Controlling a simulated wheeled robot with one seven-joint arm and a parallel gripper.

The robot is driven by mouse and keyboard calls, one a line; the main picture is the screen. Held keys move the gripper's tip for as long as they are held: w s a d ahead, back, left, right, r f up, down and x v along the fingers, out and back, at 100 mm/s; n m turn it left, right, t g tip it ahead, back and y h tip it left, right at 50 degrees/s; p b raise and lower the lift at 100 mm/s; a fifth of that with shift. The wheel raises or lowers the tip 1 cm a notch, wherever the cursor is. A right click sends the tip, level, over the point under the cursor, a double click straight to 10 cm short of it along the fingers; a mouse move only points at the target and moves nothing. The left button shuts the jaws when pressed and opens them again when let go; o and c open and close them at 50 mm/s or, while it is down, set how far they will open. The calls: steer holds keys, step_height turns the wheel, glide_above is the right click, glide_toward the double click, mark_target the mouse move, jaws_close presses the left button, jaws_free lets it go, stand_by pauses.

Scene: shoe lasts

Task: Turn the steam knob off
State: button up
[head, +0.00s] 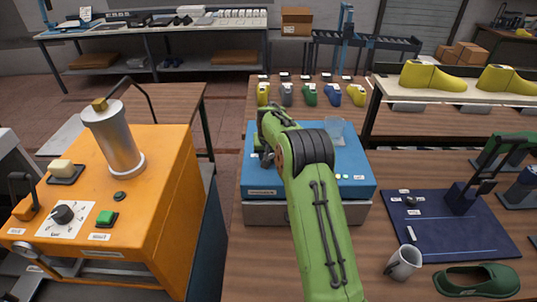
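A black round knob (62,214) sits on a white dial plate on the sloped front of the orange machine (160,210) at the left. I take it for the steam knob; the plate's print is too small to read. A pale mark shows on the knob, but its setting cannot be told. My green arm reaches up from the bottom middle over the blue-topped box, well to the right of the knob. My gripper (266,156) is at the arm's far end, partly hidden by the arm, and its fingers cannot be made out clearly.
On the orange machine are a green button (103,236), a black lever (25,197) and a tall metal cylinder (115,140). A blue-topped box (355,165) lies under my arm. A mug (403,263) and green clog (477,280) are at right. A gap separates machine and table.

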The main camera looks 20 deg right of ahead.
steer(key=n+y, duration=0.1)
steer(key=n, duration=0.2)
steer(key=shift+d+n, duration=0.15)
steer(key=shift+n, duration=0.25)
steer(key=n+y+p, duration=0.1)
steer(key=n, duration=0.2)
steer(key=shift+r+n+y, duration=0.15)
steer(key=shift+n+y, duration=0.25)
steer(key=n+p, duration=0.2)
steer(key=n+y+p, duration=0.1)
steer(key=n, duration=0.1)
steer(key=shift+d+g+y+p, duration=0.15)
steer(key=shift+g+y+p, duration=0.15)
steer(key=shift+g+p, duration=0.1)
steer(key=shift+w+n+g+y+p, duration=0.1)
steer(key=shift+n+g+y+p, duration=0.25)
steer(key=shift+n, duration=0.55)
steer(key=shift+w+n+g+y+p, duration=0.15)
steer(key=shift+n+p, duration=0.4)
steer(key=shift+n, duration=0.35)
steer(key=shift+s+n, duration=0.1)
steer(key=shift+n, duration=0.3)
steer(key=o, duration=1.1)
steer(key=shift+c, duration=0.2)
